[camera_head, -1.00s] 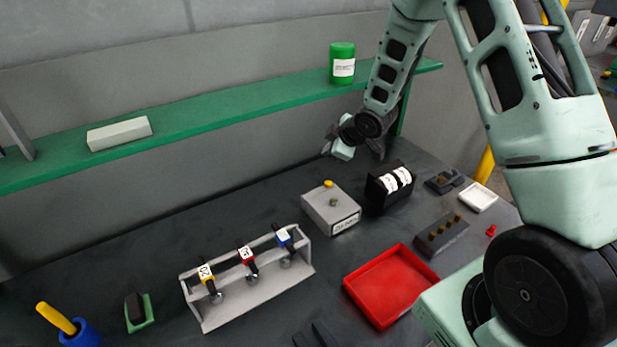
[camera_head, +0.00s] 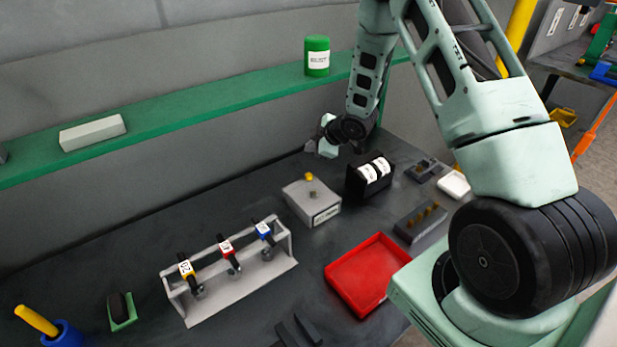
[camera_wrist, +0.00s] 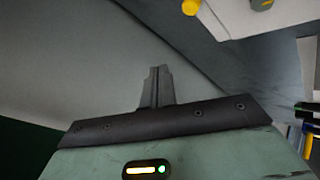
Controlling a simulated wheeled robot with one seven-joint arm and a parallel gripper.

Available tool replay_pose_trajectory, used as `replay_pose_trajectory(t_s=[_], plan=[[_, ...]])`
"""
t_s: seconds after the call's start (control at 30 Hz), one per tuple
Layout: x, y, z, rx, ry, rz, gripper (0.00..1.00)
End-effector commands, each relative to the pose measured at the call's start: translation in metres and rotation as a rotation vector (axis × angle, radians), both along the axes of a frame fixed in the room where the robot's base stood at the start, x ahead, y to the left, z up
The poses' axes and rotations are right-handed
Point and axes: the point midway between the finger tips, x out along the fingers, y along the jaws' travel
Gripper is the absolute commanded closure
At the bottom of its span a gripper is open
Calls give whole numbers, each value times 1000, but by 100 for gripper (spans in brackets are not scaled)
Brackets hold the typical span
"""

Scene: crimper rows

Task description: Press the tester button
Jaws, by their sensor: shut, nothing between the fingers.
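The tester is a light grey box (camera_head: 312,203) with a yellow button (camera_head: 309,177) and a small dull knob on top and a label on its front. It stands on the dark bench. My gripper (camera_head: 314,146) is shut and empty, above and slightly behind the tester, apart from the button. In the wrist view, my closed fingers (camera_wrist: 157,87) point up at the middle. The yellow button (camera_wrist: 190,7) shows at the top edge there, with part of the tester box (camera_wrist: 235,22) cut off by the frame.
A black holder with white-labelled rolls (camera_head: 363,185) stands right of the tester. A red tray (camera_head: 345,292) lies in front. A grey rack (camera_head: 240,275) with several tagged tools stands front left. A green shelf (camera_head: 200,112) with a green canister (camera_head: 317,57) runs behind.

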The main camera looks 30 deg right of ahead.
Motion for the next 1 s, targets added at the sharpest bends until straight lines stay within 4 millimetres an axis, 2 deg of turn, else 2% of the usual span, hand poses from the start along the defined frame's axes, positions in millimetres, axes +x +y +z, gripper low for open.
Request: replay_pose_trajectory(t_s=[0.03,0.3,0.5,1.0], plan=[[0,0,-10,0,1,1,100],[0,0,-48,0,1,0,100],[0,0,-70,-1,0,1,100],[0,0,-73,0,0,0,100]])
